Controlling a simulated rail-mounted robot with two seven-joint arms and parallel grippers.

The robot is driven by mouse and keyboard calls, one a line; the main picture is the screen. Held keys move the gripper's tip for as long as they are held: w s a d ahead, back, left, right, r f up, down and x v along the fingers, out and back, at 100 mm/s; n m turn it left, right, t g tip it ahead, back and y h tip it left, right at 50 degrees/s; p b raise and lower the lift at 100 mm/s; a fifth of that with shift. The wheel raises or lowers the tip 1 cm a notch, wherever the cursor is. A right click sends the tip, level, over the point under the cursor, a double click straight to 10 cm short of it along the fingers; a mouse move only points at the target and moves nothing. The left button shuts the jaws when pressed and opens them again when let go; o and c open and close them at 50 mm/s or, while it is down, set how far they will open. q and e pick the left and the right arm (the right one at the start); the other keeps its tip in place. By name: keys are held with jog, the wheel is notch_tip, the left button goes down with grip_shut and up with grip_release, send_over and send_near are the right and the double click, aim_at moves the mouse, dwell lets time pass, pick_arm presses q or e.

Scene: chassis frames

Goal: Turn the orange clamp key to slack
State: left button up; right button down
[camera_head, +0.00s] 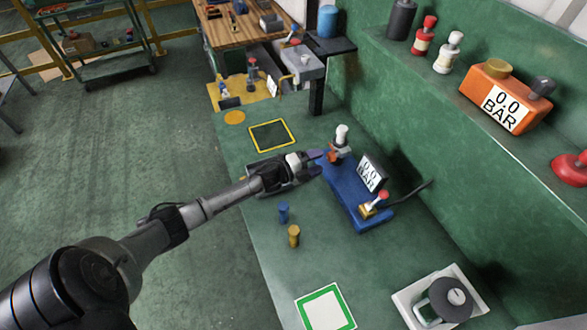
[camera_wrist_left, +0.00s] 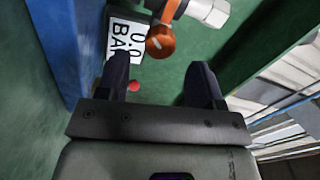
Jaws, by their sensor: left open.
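The orange clamp key (camera_head: 333,156) sits at the far end of the blue fixture (camera_head: 352,204), below a white-topped fitting (camera_head: 341,135). In the left wrist view the orange key (camera_wrist_left: 160,42) shows as a rounded knob beside a silver hex-like part (camera_wrist_left: 209,11). My left gripper (camera_head: 318,162) is open, its dark fingertips close to the key. In the wrist view the key lies just beyond and between the left gripper's fingers (camera_wrist_left: 160,82); I cannot tell if they touch it. My right gripper does not show.
A 0.0 BAR display (camera_head: 371,173) and a red-topped valve (camera_head: 380,199) stand on the fixture. A blue peg (camera_head: 284,212) and a brass peg (camera_head: 294,235) stand on the green bench. A green-framed white pad (camera_head: 326,308) lies nearer. A shelf on the right holds an orange gauge box (camera_head: 490,88).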

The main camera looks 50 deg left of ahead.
pick_arm(q)
jog(key=v, duration=1)
jog(key=shift+w, duration=0.1)
dwell(0.4)
